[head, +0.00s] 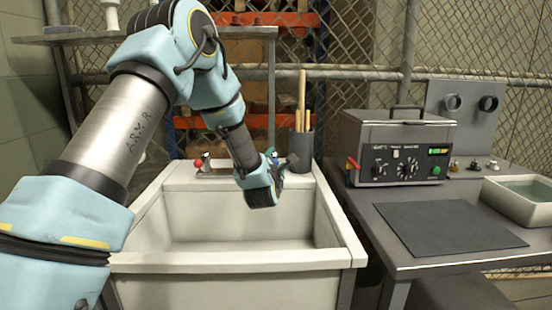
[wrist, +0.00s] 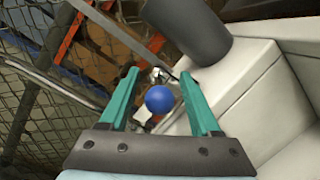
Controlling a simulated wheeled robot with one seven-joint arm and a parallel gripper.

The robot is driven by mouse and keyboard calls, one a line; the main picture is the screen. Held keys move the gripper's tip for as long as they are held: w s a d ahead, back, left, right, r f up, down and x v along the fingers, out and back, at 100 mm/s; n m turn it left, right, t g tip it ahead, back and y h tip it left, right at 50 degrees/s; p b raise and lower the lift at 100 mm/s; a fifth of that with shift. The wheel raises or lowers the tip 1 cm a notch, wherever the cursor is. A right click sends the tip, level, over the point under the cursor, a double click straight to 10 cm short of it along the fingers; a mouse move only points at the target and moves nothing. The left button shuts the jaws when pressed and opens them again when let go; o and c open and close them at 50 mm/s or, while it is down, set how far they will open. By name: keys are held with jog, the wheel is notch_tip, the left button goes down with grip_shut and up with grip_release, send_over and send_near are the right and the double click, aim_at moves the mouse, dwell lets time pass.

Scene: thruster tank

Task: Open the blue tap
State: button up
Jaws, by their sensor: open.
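The blue tap's round knob (wrist: 158,99) shows in the wrist view, between the two teal fingers of my open gripper (wrist: 159,76). I see a gap on each side of the knob, so the fingers are not closed on it. In the head view my gripper (head: 281,163) is at the sink's back ledge, right of the middle. It and my wrist hide most of the blue tap there. A tap with a red part (head: 204,162) stands on the same ledge to the left.
The white sink (head: 345,237) has an empty basin. A dark grey pot (head: 300,148) holding wooden sticks stands close to my gripper; it also shows in the wrist view (wrist: 190,30). A control box (head: 392,140) and dark mat (head: 450,225) are on the right table.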

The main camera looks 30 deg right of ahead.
grip_shut()
dwell(0.6)
dwell(0.9)
